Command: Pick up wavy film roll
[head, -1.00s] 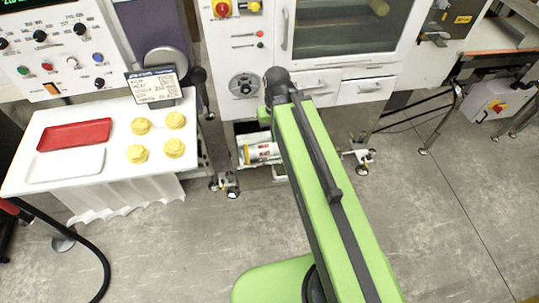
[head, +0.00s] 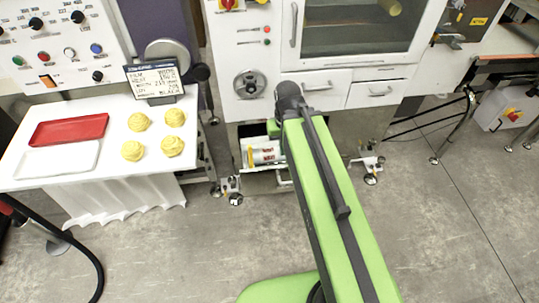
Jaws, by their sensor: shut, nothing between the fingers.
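No roll with a plainly wavy look can be made out. A pale cylinder with a red label and a yellowish end (head: 263,153) lies in the open bay low in the white machine; I cannot tell whether it is the film roll. Another pale yellowish cylinder (head: 390,6) shows behind the machine's window at the top edge. My green arm reaches toward the machine, its dark joint in front of the lower cabinet. A small green part of it shows beside the bay, left of the joint. My gripper's fingers are hidden behind the arm.
A white table (head: 110,178) at left holds a red tray (head: 68,130), a white tray (head: 58,159) and several yellow swirled pieces. A small sign (head: 154,80) stands at its back. Machine feet (head: 234,190) stand on the floor below the bay.

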